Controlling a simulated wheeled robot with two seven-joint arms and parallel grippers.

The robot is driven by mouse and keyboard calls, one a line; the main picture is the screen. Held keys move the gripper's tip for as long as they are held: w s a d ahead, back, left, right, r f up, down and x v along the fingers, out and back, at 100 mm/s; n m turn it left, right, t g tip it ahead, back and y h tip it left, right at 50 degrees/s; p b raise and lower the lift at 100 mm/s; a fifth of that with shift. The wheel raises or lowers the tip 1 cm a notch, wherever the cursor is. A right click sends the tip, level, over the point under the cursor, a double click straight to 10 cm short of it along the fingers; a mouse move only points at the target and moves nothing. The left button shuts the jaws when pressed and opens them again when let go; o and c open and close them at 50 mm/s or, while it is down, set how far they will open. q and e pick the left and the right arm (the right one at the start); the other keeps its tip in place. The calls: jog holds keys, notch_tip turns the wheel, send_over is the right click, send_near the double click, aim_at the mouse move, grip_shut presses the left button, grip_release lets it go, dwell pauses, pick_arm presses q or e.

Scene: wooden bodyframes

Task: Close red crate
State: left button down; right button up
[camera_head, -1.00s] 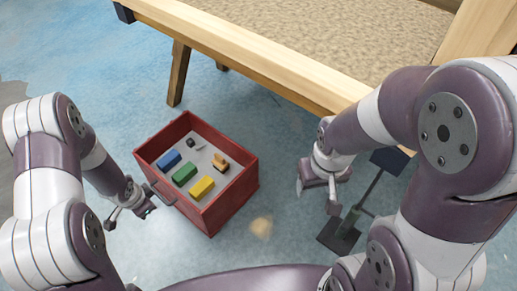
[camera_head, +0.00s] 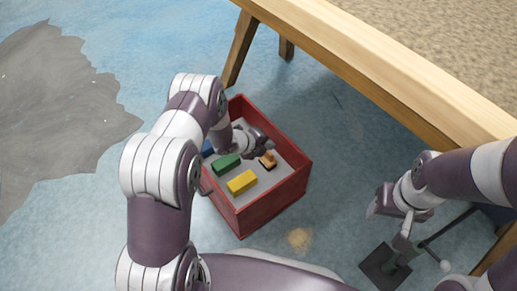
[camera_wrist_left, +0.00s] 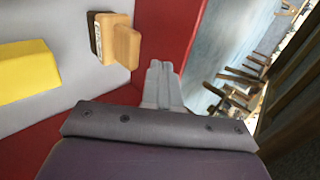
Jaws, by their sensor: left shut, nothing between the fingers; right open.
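The red crate (camera_head: 272,205) stands open on the floor in the head view. Its red wall also shows in the left wrist view (camera_wrist_left: 168,30). In it lie a green block (camera_head: 226,164), a yellow block (camera_head: 242,182), a partly hidden blue block (camera_head: 207,148) and a small orange-tan piece (camera_head: 268,160). My left gripper (camera_head: 266,147) is over the far part of the crate; my arm hides its left side. In the left wrist view its fingers (camera_wrist_left: 161,82) are shut and empty, seen against the red wall. My right gripper (camera_head: 376,207) is open and empty, right of the crate.
A wooden-framed table (camera_head: 390,75) with a sandy top stands behind and right of the crate. A dark stand (camera_head: 385,266) is on the floor by my right gripper. A grey patch (camera_head: 60,110) lies at left.

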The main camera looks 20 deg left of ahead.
aim_at(284, 140)
pick_arm(q)
jog(key=w, duration=0.1)
jog(key=w+d+b, duration=0.2)
jog(key=shift+w+d+f, duration=0.15)
jog(key=shift+d+f, duration=0.1)
jog(key=shift+w+d+r, duration=0.1)
pick_arm(e)
notch_tip(284, 140, down, 3)
jog(key=shift+r, duration=0.15)
